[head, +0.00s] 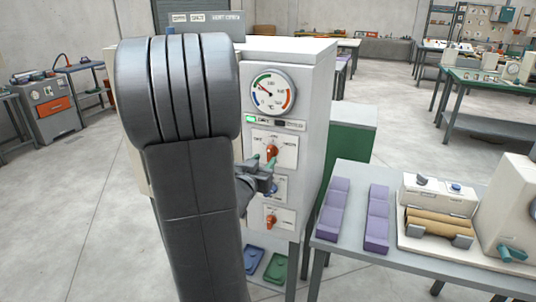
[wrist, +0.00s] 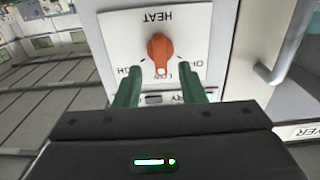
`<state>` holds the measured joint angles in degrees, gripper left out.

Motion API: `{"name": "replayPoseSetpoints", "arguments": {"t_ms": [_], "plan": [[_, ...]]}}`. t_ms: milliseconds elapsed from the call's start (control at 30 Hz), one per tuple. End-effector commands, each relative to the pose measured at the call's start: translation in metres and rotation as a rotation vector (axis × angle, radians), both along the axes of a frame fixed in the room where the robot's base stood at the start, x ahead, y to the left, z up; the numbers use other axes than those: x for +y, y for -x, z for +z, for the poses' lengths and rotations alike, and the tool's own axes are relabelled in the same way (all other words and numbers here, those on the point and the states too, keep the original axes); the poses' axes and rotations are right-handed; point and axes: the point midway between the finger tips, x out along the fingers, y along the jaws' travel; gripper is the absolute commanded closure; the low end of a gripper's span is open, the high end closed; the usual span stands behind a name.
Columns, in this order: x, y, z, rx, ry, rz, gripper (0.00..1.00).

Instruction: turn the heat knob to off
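The orange heat knob (head: 271,151) is on a white plate on the front of the pale machine cabinet. In the wrist view, the knob (wrist: 160,48) appears upside down under the inverted HEAT label. Its narrow end points down in that view, toward the LOW mark; HIGH is at left and a partly hidden OFF at right. My gripper (head: 263,162) is in front of the knob. In the wrist view, my gripper (wrist: 160,68) is open, its green fingers apart on either side of the knob's lower end, with visible gaps. I cannot tell how far the tips are from the plate.
A round gauge (head: 271,92) and a lit green indicator (head: 250,119) are above the heat plate. Another orange knob (head: 271,221) is lower on the panel. A table (head: 345,169) with purple blocks (head: 377,215) stands at right. My arm hides the cabinet's left part.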

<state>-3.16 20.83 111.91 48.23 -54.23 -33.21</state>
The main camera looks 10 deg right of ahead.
Motion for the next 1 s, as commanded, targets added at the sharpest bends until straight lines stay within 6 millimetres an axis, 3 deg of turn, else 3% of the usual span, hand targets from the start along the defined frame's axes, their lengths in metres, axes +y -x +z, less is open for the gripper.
{"name": "replayPoseSetpoints", "arguments": {"t_ms": [233,633,667,833,1000], "plan": [[-0.019,-0.029,0.001,0.0,0.0,-0.001,0.64],[-0.024,-0.035,0.0,0.0,-0.001,0.001,0.64],[-0.024,-0.035,0.0,0.001,-0.001,0.001,0.66],[-0.024,-0.035,0.0,0.0,0.0,0.001,0.99],[-0.024,-0.035,0.0,0.001,0.001,0.001,1.0]]}}
